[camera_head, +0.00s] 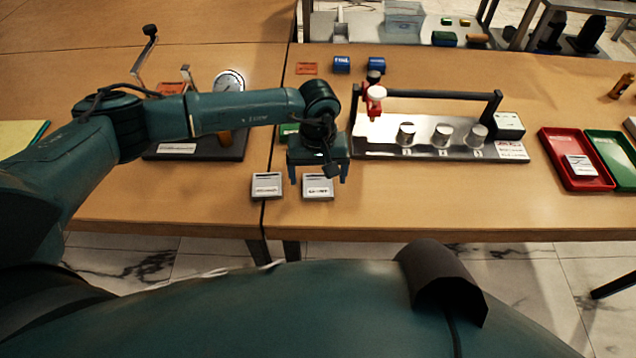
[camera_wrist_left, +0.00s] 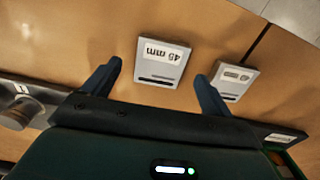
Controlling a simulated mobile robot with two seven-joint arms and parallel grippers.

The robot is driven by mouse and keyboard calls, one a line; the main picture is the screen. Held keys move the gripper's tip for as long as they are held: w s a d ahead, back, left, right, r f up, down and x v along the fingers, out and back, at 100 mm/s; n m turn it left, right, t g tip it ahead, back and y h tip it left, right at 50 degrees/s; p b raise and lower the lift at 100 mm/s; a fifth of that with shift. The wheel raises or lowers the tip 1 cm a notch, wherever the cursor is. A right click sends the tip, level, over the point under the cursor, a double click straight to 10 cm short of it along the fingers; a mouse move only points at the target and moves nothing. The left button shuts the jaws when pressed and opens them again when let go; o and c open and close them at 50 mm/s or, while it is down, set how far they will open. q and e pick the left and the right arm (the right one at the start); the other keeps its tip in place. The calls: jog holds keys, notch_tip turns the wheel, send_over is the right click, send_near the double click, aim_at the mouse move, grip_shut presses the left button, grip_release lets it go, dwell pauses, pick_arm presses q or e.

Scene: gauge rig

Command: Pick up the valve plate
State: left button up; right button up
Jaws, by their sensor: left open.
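Two small grey plates with white labels lie flat near the table's front edge. The right plate (camera_head: 318,187) is under my left gripper (camera_head: 319,176); in the left wrist view its label reads "45 mm" upside down (camera_wrist_left: 163,62). The left plate (camera_head: 267,185) lies beside it and also shows in the left wrist view (camera_wrist_left: 234,82), its label too small to read. I cannot tell which one is the valve plate. My left gripper is open and empty, pointing down, with the right plate showing between its fingers (camera_wrist_left: 158,75). My right gripper is not in view.
A metal rig (camera_head: 430,150) with several silver cylinders and a dark overhead bar stands right of the gripper. A dial gauge (camera_head: 229,82) stands on a dark base behind my left arm. A red tray (camera_head: 560,170) holding a labelled piece and a green tray (camera_head: 612,160) are far right.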

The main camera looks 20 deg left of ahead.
aim_at(318, 187)
pick_arm(q)
jog(key=shift+f, duration=1.2)
jog(key=c, duration=1.2)
